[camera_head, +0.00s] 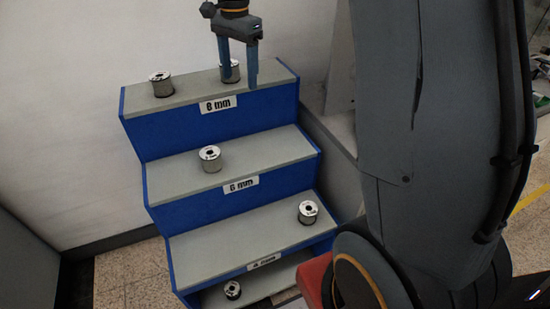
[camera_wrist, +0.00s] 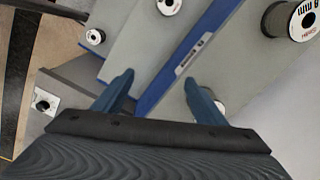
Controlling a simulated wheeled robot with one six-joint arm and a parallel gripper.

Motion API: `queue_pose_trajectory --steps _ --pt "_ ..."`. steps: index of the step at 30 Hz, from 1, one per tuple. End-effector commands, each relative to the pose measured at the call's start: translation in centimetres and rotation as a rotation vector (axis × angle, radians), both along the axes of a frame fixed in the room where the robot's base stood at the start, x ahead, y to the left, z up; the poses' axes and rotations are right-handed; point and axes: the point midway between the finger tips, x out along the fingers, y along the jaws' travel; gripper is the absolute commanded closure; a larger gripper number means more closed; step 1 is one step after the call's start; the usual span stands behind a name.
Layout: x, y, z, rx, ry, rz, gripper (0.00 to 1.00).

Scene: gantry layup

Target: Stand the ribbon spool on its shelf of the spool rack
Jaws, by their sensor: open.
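The spool rack (camera_head: 240,180) is a stepped stand with blue sides and grey shelves. Small metallic spools with dark-holed ends stand on it. On the top shelf, labelled what looks like 8 mm, one spool (camera_head: 162,84) is at the left and another (camera_head: 230,71) at the right, partly behind a finger. My gripper (camera_head: 239,80) is open at that right-hand spool, pointing down. In the wrist view a spool (camera_wrist: 219,106) shows partly behind the right finger, not clearly between the fingertips (camera_wrist: 159,78). I cannot tell which spool is the ribbon spool.
Lower shelves hold a middle spool (camera_head: 210,158), a right-hand spool (camera_head: 308,212) and a bottom spool (camera_head: 232,290). A large labelled spool (camera_wrist: 292,20) is at the wrist view's upper right. A white wall (camera_head: 60,110) stands behind the rack. Much of each shelf is bare.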

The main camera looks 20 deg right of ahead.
Motion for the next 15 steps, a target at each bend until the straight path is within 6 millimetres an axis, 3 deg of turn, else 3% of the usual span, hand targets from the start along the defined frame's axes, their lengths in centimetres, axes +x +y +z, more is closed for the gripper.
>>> queue_pose_trajectory --steps 1,9,15 --pt "-2.3 0.0 -1.3 -0.004 -0.001 0.099 0.35" --pt "-14.6 0.0 -7.9 -0.043 -0.032 0.685 0.35" --pt "-21.7 0.0 -11.0 -0.072 -0.046 0.988 0.35"
